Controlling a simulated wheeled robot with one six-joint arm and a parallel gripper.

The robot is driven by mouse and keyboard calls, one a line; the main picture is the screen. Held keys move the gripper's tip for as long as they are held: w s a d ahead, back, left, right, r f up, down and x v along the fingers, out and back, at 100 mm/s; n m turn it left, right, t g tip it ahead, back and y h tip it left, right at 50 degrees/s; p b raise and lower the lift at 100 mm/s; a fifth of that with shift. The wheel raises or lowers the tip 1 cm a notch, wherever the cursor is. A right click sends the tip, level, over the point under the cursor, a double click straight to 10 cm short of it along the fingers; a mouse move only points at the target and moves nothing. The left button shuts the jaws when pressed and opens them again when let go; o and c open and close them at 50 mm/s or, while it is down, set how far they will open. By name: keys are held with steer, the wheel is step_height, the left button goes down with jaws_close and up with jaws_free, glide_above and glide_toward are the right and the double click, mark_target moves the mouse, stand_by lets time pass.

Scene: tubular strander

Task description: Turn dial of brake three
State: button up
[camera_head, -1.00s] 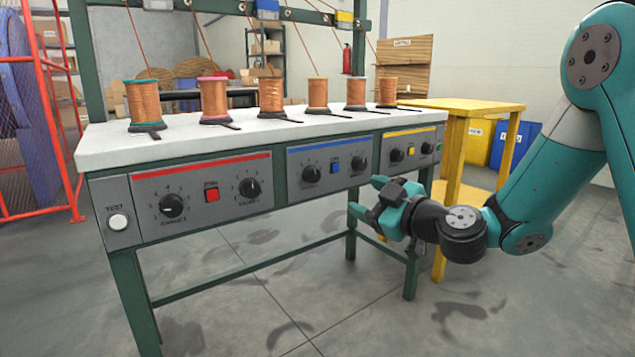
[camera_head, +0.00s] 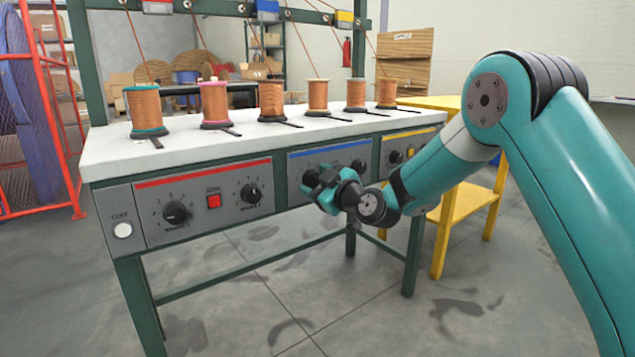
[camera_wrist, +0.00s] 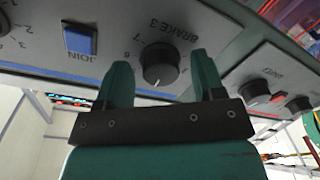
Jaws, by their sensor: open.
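The brake three dial (camera_wrist: 160,64) is a black round knob with a white pointer mark, on a grey panel with numbers around it and the label BRAKE 3. In the wrist view it shows between the two fingers of my gripper (camera_wrist: 157,75), which are apart with the knob between their tips. I cannot tell whether the fingers touch it. In the head view my gripper (camera_head: 316,187) is at the blue-striped panel (camera_head: 330,156), in front of its left dial, which it partly hides.
A blue JOIN button (camera_wrist: 80,39) lies left of the dial in the wrist view. Another panel with black dials (camera_wrist: 254,91) is to the right. Several copper spools (camera_head: 271,100) stand on the white bench top (camera_head: 180,155). A yellow table (camera_head: 465,215) stands at the right.

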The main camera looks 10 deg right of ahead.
steer(key=c, duration=0.9)
